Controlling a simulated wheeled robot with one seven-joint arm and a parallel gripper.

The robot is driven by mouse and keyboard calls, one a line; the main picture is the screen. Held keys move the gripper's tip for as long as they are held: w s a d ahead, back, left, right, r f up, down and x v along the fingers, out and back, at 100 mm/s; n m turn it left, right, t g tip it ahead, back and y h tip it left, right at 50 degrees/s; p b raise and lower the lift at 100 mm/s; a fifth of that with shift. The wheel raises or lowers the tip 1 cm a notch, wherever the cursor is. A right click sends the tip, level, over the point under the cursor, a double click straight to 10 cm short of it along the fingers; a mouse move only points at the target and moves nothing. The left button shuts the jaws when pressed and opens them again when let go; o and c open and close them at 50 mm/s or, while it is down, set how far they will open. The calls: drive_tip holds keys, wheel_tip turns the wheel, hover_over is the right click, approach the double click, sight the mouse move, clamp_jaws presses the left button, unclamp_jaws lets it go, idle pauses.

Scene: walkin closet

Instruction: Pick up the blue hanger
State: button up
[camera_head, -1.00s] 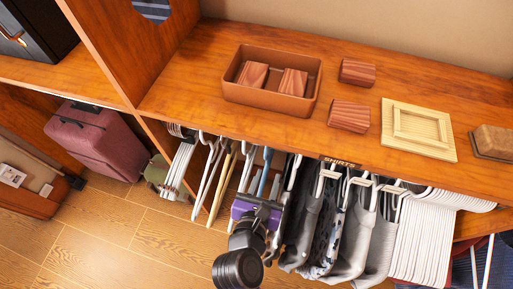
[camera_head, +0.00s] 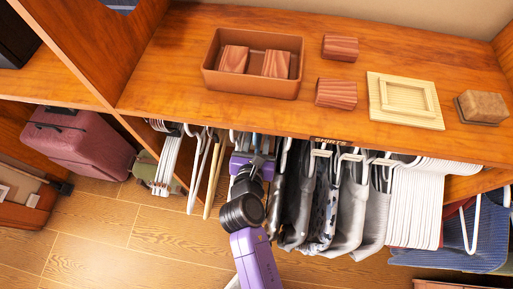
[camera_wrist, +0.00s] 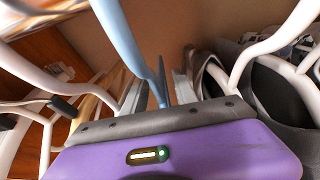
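The blue hanger (camera_wrist: 125,40) is light blue and runs from the top of the wrist view down to the space between my gripper's fingers. In the head view only a small blue piece of it (camera_head: 265,146) shows under the shelf edge. My gripper (camera_wrist: 160,90) has its grey fingers apart, with the hanger's lower visible part between them. I cannot tell whether either finger touches it. In the head view my purple gripper (camera_head: 252,158) is at the rail, among the hangers, its fingertips largely hidden.
White hangers (camera_head: 200,160) and a wooden one (camera_head: 215,180) hang close on the left. Grey and patterned shirts (camera_head: 300,200) hang close on the right. The wooden shelf (camera_head: 190,110) overhangs the rail and bears a brown tray (camera_head: 250,87). Floor (camera_head: 150,225) is open at lower left.

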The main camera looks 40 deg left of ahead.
clamp_jaws()
idle(1.4)
